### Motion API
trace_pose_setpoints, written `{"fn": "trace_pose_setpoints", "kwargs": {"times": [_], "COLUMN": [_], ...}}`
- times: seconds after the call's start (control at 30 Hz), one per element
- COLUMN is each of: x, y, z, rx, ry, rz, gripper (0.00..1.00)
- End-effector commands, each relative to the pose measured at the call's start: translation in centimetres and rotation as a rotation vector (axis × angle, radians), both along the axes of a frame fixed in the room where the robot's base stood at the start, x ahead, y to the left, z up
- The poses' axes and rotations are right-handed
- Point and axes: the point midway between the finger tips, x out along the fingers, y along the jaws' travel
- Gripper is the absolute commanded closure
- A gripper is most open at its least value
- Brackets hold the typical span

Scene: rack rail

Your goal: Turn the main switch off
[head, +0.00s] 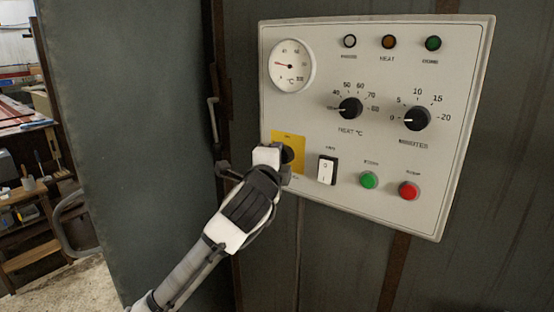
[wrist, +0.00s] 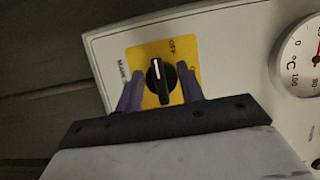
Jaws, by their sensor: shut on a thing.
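The main switch is a black rotary knob (wrist: 160,82) on a yellow plate (wrist: 186,62), with a white pointer line. In the wrist view the pointer points up, roughly towards the OFF label, slightly to its left. My gripper (wrist: 163,82) has one finger on each side of the knob and is shut on it; exact finger contact is hard to see.
The light panel (head: 350,200) carries a gauge (head: 292,66), two dials (head: 350,107) (head: 416,117), a black-and-white rocker switch (head: 327,170), a green button (head: 369,180) and a red button (head: 409,190). The rocker is close to the right of my gripper. A dark door (head: 130,130) stands left.

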Motion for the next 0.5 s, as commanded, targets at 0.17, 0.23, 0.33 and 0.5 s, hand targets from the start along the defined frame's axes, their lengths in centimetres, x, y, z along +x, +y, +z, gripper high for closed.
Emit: {"fn": "trace_pose_setpoints", "kwargs": {"times": [0.17, 0.23, 0.33, 0.5], "x": [0.0, -0.01, -0.01, -0.1], "y": [-0.04, -0.03, -0.02, 0.02], "z": [-0.07, -0.06, -0.04, -0.04], "rx": [-0.001, 0.0, 0.0, 0.0], "ry": [0.002, 0.001, 0.001, 0.0], "rz": [-0.001, -0.001, -0.001, 0.0], "gripper": [0.48, 0.41, 0.41, 0.41]}}
